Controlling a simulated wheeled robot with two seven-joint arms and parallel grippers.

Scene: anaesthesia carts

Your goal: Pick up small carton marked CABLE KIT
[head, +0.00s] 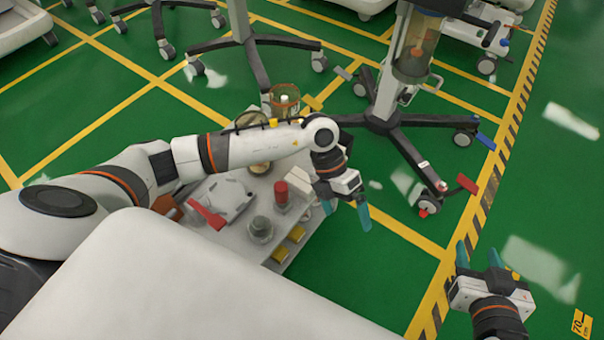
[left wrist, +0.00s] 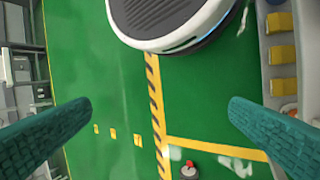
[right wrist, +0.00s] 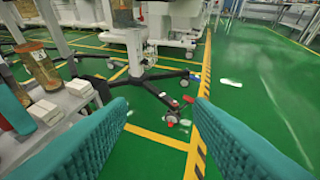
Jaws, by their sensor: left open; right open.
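Small white cartons stand on the cart top: a pale one (head: 298,181) shows beside my left gripper in the head view, and two show at the left of the right wrist view, one nearer (right wrist: 45,111) and one farther (right wrist: 79,88). I cannot read CABLE KIT on any of them. My left gripper (head: 345,211) is open and empty, past the right edge of the cart; its spread fingers show in the left wrist view (left wrist: 160,108) with floor between them. My right gripper (head: 478,257) is open and empty over the floor, well right of the cart.
The cart top (head: 236,238) also bears a red cylinder (head: 281,192), a grey jar (head: 260,229), a grey tray with a red item (head: 207,215) and a jar with an amber band (head: 285,100). My left forearm hides part of it.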

